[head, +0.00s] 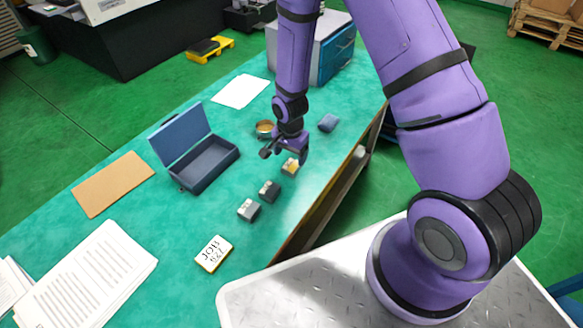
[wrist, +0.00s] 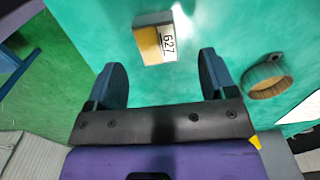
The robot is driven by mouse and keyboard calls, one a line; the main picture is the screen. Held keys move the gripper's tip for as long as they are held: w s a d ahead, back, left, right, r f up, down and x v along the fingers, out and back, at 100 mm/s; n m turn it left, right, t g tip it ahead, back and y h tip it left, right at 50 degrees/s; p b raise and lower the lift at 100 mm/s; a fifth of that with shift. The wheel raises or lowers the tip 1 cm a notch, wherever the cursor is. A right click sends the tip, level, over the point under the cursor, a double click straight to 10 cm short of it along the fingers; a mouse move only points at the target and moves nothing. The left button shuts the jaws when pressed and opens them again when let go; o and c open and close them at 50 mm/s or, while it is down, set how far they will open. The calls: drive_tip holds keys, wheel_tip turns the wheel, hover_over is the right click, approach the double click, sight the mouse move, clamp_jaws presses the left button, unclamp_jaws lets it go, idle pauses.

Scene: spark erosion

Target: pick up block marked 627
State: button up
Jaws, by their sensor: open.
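The block marked 627 (wrist: 150,42) lies on the green bench, ahead of the fingertips in the wrist view. It has a yellowish part, a dark grey side and a white label reading 627. In the head view this block (head: 290,167) is just below my gripper (head: 285,150), at the far end of a row with two grey blocks. My gripper (wrist: 163,75) is open and empty in the wrist view, and the block lies beyond the gap between its fingers, apart from them.
Two grey blocks (head: 269,190) (head: 248,210) stand nearer on the bench. A round tin (wrist: 268,80) is right of the fingers in the wrist view. A blue block (head: 328,123), an open blue case (head: 208,163) and a "JOB 627" card (head: 214,254) are also on the bench.

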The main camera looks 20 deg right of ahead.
sight(291, 165)
drive_tip(key=shift+s+d+f, duration=0.1)
drive_tip(key=shift+d+f, duration=0.05)
drive_tip(key=shift+f, duration=2.45)
drive_tip(key=c, duration=1.3)
drive_tip(key=shift+r, duration=0.1)
